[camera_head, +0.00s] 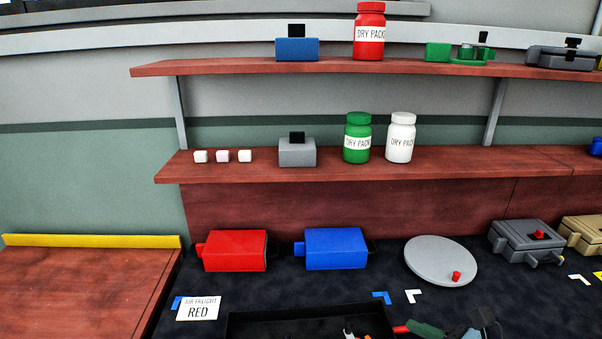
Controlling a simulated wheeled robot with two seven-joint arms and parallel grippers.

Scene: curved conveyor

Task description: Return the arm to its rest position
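Neither of my arms nor grippers can be made out in the head view. The task names no other object.
A black tray (262,318) sits at the bottom edge, with partly cut-off items to its right. Red (236,251) and blue (336,249) boxes and a grey disc (440,260) stand on the dark worktop. Two shelves (350,68) hold bottles and small boxes.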

